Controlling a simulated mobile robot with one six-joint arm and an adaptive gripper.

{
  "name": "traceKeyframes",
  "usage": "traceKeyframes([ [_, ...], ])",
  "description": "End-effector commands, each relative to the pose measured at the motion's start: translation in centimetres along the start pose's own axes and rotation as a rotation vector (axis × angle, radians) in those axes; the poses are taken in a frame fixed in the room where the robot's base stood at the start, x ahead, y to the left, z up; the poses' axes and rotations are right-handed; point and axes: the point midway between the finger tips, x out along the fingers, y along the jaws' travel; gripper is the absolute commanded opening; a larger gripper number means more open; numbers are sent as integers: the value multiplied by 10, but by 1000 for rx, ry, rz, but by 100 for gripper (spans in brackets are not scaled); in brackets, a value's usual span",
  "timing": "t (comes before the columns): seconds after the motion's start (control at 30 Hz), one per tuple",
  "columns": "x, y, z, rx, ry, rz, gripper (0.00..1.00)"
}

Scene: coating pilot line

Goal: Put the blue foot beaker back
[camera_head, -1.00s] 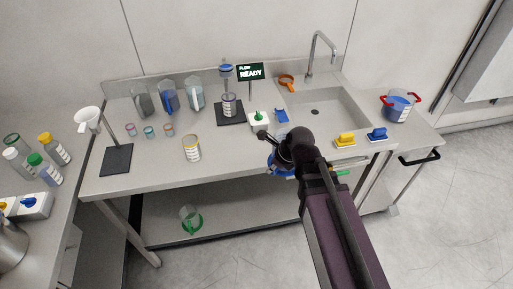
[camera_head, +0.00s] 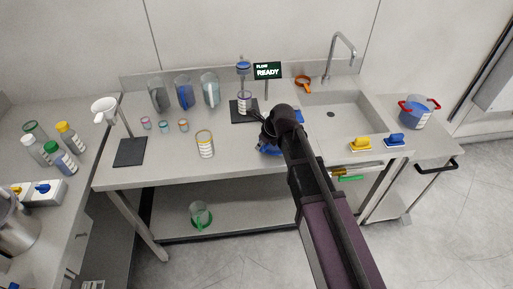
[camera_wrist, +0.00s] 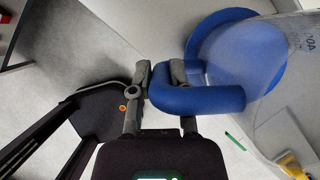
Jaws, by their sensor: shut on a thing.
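The blue foot beaker (camera_wrist: 235,50) has a clear body with printed marks, a round blue foot and a blue handle (camera_wrist: 200,98). In the wrist view it lies tilted at upper right. My gripper (camera_wrist: 160,85) is shut on the handle, one finger on each side. In the head view, only a blue part of the beaker (camera_head: 268,149) shows beside my arm, at the front of the bench. My wrist and gripper (camera_head: 268,132) hide the rest there, and its height above the bench is hard to tell.
Several clear jugs, including a blue-tinted one (camera_head: 184,92), stand at the bench's back left.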

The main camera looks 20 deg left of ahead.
Motion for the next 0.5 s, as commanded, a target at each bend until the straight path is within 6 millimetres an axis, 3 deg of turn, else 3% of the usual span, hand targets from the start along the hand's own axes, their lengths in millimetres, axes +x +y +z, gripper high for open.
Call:
traceKeyframes([
  [0.5, 5, -4, 9, 0, 0, -1, 0],
])
